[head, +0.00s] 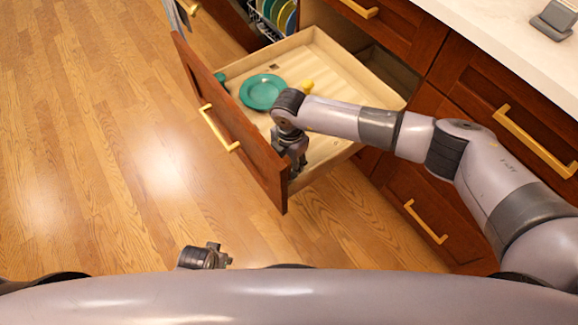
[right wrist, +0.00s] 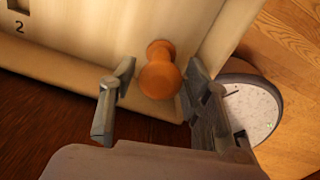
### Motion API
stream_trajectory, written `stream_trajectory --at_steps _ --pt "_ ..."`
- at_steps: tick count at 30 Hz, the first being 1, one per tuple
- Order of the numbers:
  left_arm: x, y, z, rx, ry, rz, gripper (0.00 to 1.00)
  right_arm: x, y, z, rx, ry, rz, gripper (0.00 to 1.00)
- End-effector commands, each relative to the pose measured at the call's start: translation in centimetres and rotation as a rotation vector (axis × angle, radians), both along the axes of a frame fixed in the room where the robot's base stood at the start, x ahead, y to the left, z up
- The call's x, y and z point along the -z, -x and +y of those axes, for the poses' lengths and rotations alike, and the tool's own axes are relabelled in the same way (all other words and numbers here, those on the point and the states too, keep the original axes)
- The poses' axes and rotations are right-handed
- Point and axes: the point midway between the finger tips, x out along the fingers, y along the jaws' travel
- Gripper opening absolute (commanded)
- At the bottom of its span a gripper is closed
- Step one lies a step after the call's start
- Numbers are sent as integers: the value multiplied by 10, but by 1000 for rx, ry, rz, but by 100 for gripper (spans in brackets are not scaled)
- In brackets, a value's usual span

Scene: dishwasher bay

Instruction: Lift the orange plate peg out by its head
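The orange peg (right wrist: 159,76), with a rounded head on a narrower neck, stands in a corner of the open drawer (right wrist: 100,40) in the right wrist view. My right gripper (right wrist: 160,98) is open, with one finger on each side of the peg's head. Gaps show between the head and the fingers, narrower on the right. In the head view, my right gripper (head: 296,158) reaches down into the drawer's front corner, and the arm hides the peg. Part of my left gripper (head: 207,256) shows low in the head view, with its fingers unclear.
A teal plate (head: 262,91) lies in the drawer (head: 345,68), with a yellow item (head: 307,86) beside it. The wooden drawer front (head: 232,130) is close to my right gripper. A rack with colored plates (head: 275,12) stands behind. The floor at left is clear.

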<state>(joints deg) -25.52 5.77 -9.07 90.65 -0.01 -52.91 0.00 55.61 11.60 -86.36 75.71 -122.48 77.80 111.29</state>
Motion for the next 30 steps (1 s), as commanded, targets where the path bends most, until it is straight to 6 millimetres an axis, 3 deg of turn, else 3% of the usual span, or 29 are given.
stream_trajectory --at_steps 16,25,30 --pt "1 1 1 0 -1 1 33 0 0 0 1 0 0 7" --pt "0 1 1 0 -1 1 33 -3 0 0 1 -1 -1 7" --pt "1 2 1 0 0 -1 33 -17 -1 0 1 -1 -1 7"
